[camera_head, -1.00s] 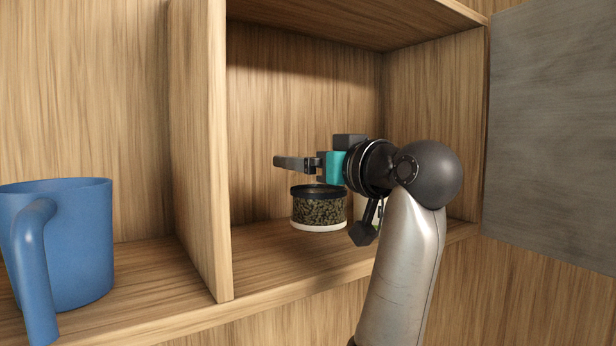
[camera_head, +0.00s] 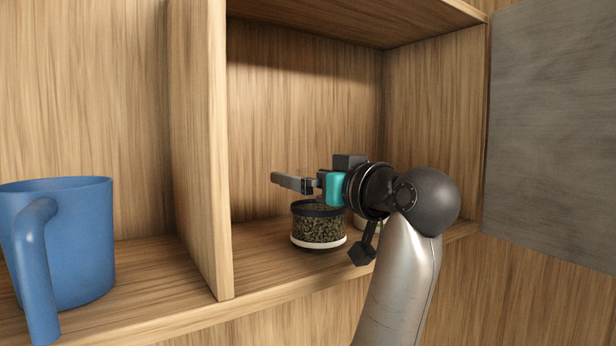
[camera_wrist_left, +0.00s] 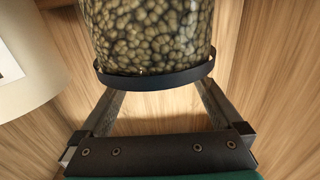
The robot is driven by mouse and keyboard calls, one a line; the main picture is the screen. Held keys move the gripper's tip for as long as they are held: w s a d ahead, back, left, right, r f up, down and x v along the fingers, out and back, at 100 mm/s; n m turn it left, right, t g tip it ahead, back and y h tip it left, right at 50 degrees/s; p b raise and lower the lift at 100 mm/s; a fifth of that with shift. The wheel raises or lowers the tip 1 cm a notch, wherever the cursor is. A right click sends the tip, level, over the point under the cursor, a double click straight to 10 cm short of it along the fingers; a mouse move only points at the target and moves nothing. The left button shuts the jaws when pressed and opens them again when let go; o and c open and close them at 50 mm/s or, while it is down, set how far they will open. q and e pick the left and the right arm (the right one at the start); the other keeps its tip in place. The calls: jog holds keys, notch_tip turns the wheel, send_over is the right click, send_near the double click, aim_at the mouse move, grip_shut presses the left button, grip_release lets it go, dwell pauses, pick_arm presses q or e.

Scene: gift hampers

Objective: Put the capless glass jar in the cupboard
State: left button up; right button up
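The glass jar (camera_head: 319,226) is full of mottled greenish-brown pieces, with a dark band at its top and a white band near its base. It is upright inside the open cupboard compartment (camera_head: 275,262), low over the shelf; I cannot tell whether its base touches. My left gripper (camera_head: 292,183) is at the jar's top. In the left wrist view its two fingers (camera_wrist_left: 160,108) lie on either side of the jar's dark rim (camera_wrist_left: 155,78), shut on it. The jar's far end is out of that view. My right gripper is not in view.
A blue mug (camera_head: 75,240) stands in the left compartment, beyond an upright divider (camera_head: 205,150). A pale object, partly hidden behind my left wrist, shows as a cream round body (camera_wrist_left: 30,60) in the wrist view. A grey door panel (camera_head: 555,130) is at the right.

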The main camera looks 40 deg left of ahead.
pick_arm(q)
jog(key=shift+r, duration=0.15)
jog(key=b+v, duration=0.3)
jog(key=v, duration=0.9)
